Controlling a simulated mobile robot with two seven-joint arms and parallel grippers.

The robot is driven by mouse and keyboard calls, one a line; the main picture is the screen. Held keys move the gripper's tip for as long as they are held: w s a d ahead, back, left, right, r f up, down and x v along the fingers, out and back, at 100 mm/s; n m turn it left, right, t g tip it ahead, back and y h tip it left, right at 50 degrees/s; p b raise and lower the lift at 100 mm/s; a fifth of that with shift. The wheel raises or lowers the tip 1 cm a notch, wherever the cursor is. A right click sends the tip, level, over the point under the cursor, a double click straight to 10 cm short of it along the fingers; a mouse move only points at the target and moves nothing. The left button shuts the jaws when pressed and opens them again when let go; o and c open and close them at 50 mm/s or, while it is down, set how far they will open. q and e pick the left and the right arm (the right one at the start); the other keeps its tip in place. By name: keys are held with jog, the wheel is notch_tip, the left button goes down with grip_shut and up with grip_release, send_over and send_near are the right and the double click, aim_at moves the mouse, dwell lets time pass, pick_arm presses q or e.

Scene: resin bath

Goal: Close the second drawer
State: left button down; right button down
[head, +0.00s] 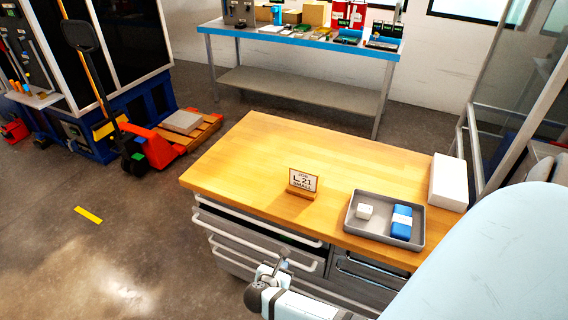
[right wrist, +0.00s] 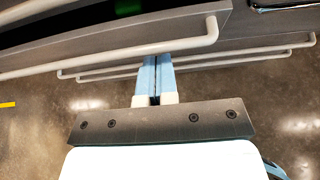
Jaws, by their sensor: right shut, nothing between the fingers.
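The drawer cabinet stands under a wooden worktop (head: 240,150), with grey drawers and pale bar handles on its front. The second drawer (head: 255,248) sticks out past the top drawer, with a dark gap above its front. In the right wrist view a drawer front (right wrist: 110,38) with a long bar handle (right wrist: 120,55) crosses the top, and its dark inside shows behind. My right gripper (head: 283,255) is at this drawer's front; its shut, empty fingers (right wrist: 157,58) reach up to the handle. I cannot tell whether they touch it. My left gripper is not in view.
On the worktop are a small sign (head: 303,182), a grey tray (head: 372,238) with a white and a blue item, and a white box (head: 448,182). More handles (right wrist: 260,55) lie below the drawer. Floor left of the cabinet is clear; a red pallet jack (head: 150,150) stands farther back.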

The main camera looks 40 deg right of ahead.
aim_at(295, 251)
jog(key=x, duration=0.8)
jog(key=shift+w+d+f, duration=0.15)
jog(key=shift+f, duration=0.05)
jog(key=shift+w+d+r+p, duration=0.1)
jog(key=shift+w+d+p, duration=0.1)
jog(key=shift+d, duration=0.35)
jog(key=shift+w+d+r+p, duration=0.15)
jog(key=shift+w+d, duration=0.1)
jog(key=shift+d, duration=0.3)
jog(key=shift+w+d+f, duration=0.1)
jog(key=shift+d+f, duration=0.1)
jog(key=shift+f, duration=0.1)
jog(key=shift+r, duration=0.15)
